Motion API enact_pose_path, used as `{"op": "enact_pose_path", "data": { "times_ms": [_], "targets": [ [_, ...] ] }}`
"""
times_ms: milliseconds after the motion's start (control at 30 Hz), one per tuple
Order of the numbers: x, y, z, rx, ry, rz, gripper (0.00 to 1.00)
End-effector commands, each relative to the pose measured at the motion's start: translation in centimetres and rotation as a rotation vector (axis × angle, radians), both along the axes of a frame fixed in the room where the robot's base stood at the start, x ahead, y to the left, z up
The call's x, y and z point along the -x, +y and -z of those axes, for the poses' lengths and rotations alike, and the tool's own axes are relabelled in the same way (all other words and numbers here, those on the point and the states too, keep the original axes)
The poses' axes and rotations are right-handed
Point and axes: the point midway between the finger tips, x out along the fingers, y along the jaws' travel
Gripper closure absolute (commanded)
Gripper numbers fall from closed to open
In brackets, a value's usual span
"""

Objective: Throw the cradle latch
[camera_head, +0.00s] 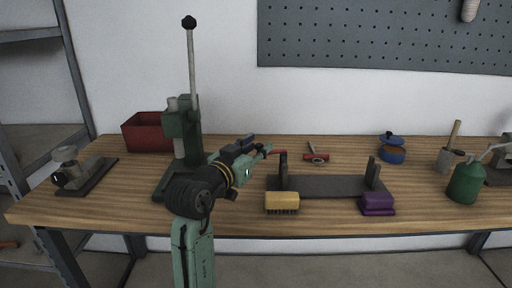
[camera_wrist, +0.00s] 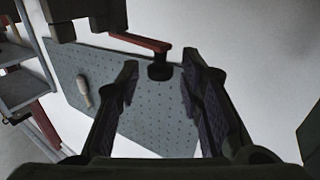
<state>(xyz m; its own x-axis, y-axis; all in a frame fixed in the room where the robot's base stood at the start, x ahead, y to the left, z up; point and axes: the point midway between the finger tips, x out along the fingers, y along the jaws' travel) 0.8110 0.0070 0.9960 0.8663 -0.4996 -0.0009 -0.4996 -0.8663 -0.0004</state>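The cradle (camera_head: 325,186) is a dark base with an upright at each end, standing near the front of the bench. A red latch lever (camera_head: 278,152) shows at the top of its left upright. In the wrist view the red lever (camera_wrist: 146,42) runs across the top and ends in a dark knob (camera_wrist: 160,71). My gripper (camera_head: 266,151) is just left of the lever. In the wrist view my gripper (camera_wrist: 163,72) is open, with the knob appearing between its fingertips. I cannot tell whether either finger touches it.
A yellow brush (camera_head: 282,201) and a purple block (camera_head: 377,203) sit in front of the cradle. A green lever press (camera_head: 183,135) and a red bin (camera_head: 147,132) stand left. A blue pot (camera_head: 391,154) and a green can (camera_head: 466,183) are right.

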Motion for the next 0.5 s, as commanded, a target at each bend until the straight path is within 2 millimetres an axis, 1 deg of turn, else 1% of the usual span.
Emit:
{"op": "enact_pose_path", "data": {
  "times_ms": [33, 400, 467, 500],
  "targets": [
    [0.02, 0.01, -0.01, 0.0, 0.0, 0.0, 0.71],
    [0.03, 0.01, -0.02, 0.0, 0.0, 0.0, 0.95],
    [0.03, 0.01, -0.02, 0.0, 0.0, 0.0, 0.99],
    [0.03, 0.01, -0.02, 0.0, 0.0, 0.0, 1.0]
  ]
}}
